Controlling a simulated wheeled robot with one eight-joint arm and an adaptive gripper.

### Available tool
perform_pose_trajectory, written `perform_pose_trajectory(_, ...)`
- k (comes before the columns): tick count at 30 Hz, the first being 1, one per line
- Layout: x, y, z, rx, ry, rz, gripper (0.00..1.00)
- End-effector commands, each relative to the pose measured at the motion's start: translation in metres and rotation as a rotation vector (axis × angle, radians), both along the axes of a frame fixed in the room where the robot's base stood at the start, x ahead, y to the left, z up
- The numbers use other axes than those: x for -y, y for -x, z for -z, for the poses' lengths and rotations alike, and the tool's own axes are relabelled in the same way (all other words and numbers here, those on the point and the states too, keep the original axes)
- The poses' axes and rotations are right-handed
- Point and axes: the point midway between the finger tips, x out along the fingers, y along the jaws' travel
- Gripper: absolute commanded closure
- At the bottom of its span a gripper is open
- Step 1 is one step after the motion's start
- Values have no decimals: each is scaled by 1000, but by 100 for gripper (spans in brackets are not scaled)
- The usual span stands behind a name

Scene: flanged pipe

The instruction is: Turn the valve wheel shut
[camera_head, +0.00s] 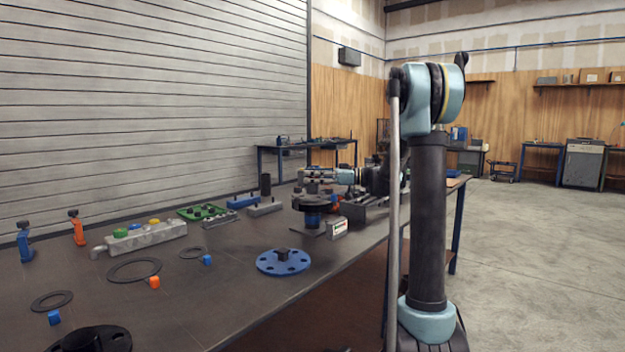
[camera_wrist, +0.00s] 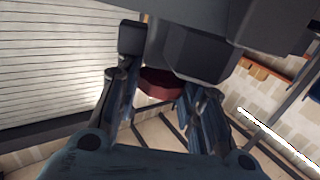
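My gripper (camera_head: 312,176) reaches left across the far part of the bench, with two fingers spread apart. Just below it stands a dark round part on a blue body (camera_head: 312,206), low on a small base; I cannot tell if this is the valve wheel. In the wrist view my gripper (camera_wrist: 160,65) has its fingers to either side of a dark red rounded thing (camera_wrist: 160,83). Large dark blocks hide much of that thing. I cannot tell whether the fingers touch it.
The bench (camera_head: 222,292) also bears a blue flange (camera_head: 284,262), a grey manifold (camera_head: 146,237) with yellow and green caps, black rings (camera_head: 134,270), a small white-fronted box (camera_head: 337,228) and a green tray (camera_head: 206,212). A slatted shutter (camera_head: 150,100) rises behind. Open floor lies at right.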

Motion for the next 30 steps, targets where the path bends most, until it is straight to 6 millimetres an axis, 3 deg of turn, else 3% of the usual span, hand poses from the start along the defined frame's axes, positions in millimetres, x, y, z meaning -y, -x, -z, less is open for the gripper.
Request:
perform_pose_trajectory(28,1,-2,0,0,0,174,89)
perform_pose_trajectory(29,1,-2,0,0,0,174,61)
perform_pose_trajectory(30,1,-2,0,0,0,174,52)
